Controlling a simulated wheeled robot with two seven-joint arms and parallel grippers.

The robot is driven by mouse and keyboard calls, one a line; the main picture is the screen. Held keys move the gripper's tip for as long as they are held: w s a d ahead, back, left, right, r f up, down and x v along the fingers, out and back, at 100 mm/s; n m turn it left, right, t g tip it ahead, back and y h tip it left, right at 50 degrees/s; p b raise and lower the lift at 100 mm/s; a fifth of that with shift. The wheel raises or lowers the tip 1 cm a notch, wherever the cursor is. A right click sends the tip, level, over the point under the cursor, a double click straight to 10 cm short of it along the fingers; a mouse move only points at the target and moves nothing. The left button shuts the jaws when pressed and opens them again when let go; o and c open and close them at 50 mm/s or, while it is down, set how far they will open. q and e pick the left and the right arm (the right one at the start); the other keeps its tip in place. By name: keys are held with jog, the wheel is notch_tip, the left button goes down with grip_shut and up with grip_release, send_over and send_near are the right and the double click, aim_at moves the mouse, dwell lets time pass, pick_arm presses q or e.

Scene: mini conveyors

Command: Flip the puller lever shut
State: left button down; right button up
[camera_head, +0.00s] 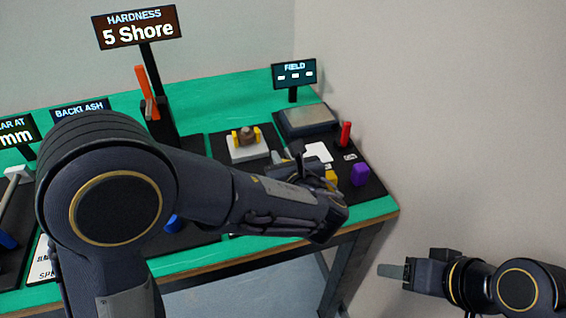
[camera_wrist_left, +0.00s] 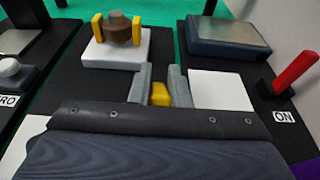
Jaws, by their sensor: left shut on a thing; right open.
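My left gripper (camera_wrist_left: 162,84) reaches over the right part of the table, its two grey fingers on either side of a small yellow block (camera_wrist_left: 159,95). It is shut on this block, which also shows beside the gripper in the head view (camera_head: 331,176). A white block (camera_wrist_left: 110,52) with two yellow uprights around a brown round part lies just beyond the fingers, to the left. A red lever (camera_wrist_left: 294,73) stands tilted near an ON label at the right, apart from the gripper. I cannot tell which part is the puller lever. My right gripper (camera_head: 392,271) is open and empty, off the table.
A grey-topped box (camera_head: 307,120) and the FIELD display (camera_head: 294,74) stand at the back right. A purple block (camera_head: 360,174) sits near the right edge. An orange lever (camera_head: 147,92) stands by the HARDNESS display (camera_head: 138,27). My left arm hides the table's middle.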

pick_arm(q)
jog(key=shift+f, duration=0.15)
pick_arm(e)
jog(key=shift+f, duration=0.35)
pick_arm(q)
jog(key=c, duration=1.4)
grip_release()
jog(key=shift+o, duration=0.2)
jog(key=v, duration=0.8)
jog(key=shift+p, duration=0.4)
pick_arm(e)
jog(key=shift+r, duration=0.35)
pick_arm(q)
jog(key=shift+f, duration=0.1)
